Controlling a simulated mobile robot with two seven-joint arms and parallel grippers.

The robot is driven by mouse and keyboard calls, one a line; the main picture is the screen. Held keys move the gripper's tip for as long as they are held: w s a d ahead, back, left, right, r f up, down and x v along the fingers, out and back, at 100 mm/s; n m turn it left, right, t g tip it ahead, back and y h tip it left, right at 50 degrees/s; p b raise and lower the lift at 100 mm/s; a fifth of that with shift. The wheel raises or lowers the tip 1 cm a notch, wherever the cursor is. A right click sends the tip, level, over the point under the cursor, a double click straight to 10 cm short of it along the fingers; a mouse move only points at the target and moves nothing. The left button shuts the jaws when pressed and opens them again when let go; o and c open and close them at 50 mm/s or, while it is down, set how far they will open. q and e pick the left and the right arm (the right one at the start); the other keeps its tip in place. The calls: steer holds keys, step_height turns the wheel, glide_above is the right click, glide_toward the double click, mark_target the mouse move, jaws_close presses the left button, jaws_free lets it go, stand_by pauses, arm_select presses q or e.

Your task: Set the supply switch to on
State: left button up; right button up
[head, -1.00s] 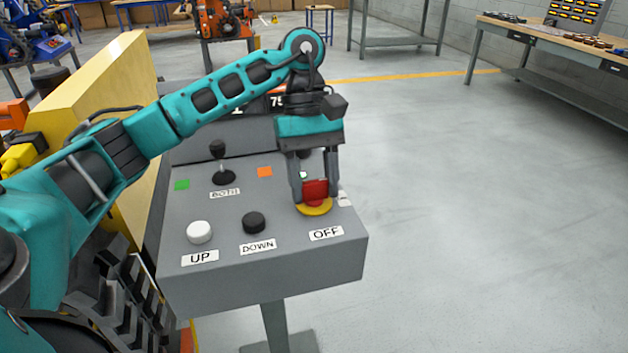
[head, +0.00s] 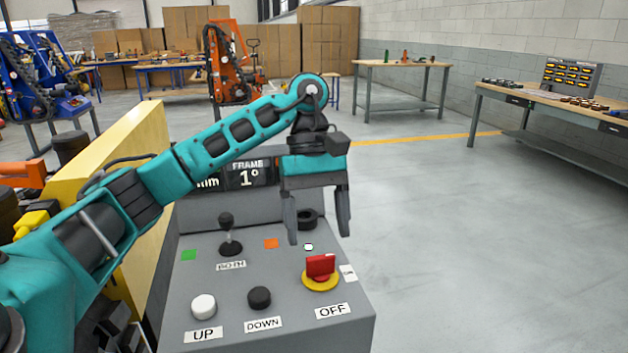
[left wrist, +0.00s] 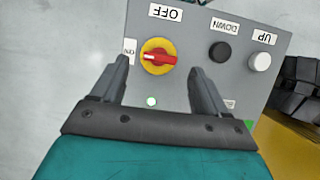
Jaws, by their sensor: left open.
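The supply switch (head: 320,266) is a red handle on a yellow disc on the grey control box. In the left wrist view the switch (left wrist: 158,58) has its handle lying crosswise, its white mark toward the ON label (left wrist: 130,51). The OFF label (head: 332,310) is on the side of the switch nearer me. A small round lamp (head: 308,246) beyond the switch looks pale and lit, with a green tint. My left gripper (head: 318,236) is open and empty above the switch, clear of it. My right gripper is not in view.
The box (head: 230,290) also carries a white UP button (head: 203,306), a black DOWN button (head: 259,298), a black lever (head: 228,235) and a display (head: 248,175). A yellow beam (head: 105,165) stands to the left. The floor to the right is clear.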

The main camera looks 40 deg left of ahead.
arm_select(q)
steer(key=p+v, duration=0.2)
steer(key=v, duration=0.5)
steer(key=shift+r+p, duration=0.25)
steer(key=shift+p, duration=0.15)
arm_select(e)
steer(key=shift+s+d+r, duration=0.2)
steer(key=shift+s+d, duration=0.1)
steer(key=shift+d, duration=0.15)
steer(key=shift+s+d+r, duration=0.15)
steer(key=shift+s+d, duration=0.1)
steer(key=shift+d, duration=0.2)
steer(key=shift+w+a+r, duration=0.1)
